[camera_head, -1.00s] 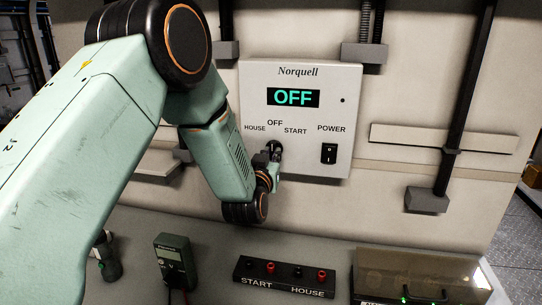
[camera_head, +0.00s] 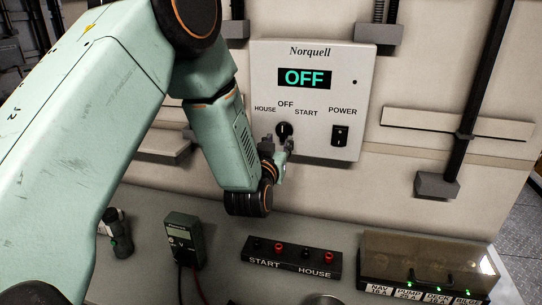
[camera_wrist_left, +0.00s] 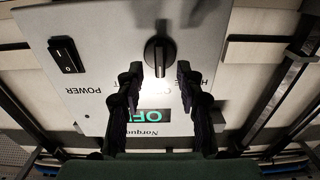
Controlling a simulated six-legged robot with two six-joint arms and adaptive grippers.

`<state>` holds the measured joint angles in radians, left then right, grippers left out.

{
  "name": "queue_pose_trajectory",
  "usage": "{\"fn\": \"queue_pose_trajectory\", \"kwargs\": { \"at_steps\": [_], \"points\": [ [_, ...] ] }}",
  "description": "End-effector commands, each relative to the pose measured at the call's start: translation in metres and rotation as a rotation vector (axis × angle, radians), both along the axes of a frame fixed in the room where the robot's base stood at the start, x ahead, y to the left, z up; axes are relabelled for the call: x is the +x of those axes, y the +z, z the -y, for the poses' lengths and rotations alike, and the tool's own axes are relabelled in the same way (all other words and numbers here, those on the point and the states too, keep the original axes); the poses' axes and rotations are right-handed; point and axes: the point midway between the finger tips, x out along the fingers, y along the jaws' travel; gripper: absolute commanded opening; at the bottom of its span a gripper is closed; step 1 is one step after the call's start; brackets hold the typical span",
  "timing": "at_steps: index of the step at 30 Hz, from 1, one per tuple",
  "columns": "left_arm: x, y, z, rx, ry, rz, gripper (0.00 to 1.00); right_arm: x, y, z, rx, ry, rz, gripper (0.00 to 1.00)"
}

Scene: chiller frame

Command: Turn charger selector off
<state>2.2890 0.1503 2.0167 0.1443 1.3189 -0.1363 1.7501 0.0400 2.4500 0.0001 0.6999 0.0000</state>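The charger panel (camera_head: 310,60) is a white Norquell box on the wall, and its display (camera_head: 304,78) reads OFF. The black selector knob (camera_head: 284,129) sits below the OFF label, between HOUSE and START. In the left wrist view, which is upside down, the knob (camera_wrist_left: 159,57) has its grip bar upright in the picture, in line with the OFF side. My left gripper (camera_head: 278,147) is just below and in front of the knob. In the wrist view its two fingers (camera_wrist_left: 160,72) are apart, with the knob showing beyond the gap. My right gripper is out of view.
A black POWER rocker switch (camera_head: 340,136) is right of the knob. On the bench are a green multimeter (camera_head: 183,240), a START/HOUSE terminal block (camera_head: 291,257) and a clear-lidded breaker box (camera_head: 428,262). Wall brackets and conduits flank the panel.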

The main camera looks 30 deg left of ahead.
Motion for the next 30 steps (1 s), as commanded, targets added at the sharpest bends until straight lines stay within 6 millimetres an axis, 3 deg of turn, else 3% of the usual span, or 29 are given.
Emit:
{"fn": "queue_pose_trajectory", "kwargs": {
  "at_steps": [9,15,30],
  "points": [
    [-0.056,0.0,0.015,0.001,-0.002,-0.002,0.37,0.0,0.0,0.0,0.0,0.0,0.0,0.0],
    [-0.077,0.0,0.02,0.0,-0.001,-0.002,0.37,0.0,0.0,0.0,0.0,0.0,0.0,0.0],
    [-0.082,0.0,0.021,-0.001,-0.001,-0.002,0.37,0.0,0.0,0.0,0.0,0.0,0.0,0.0]
  ]
}}
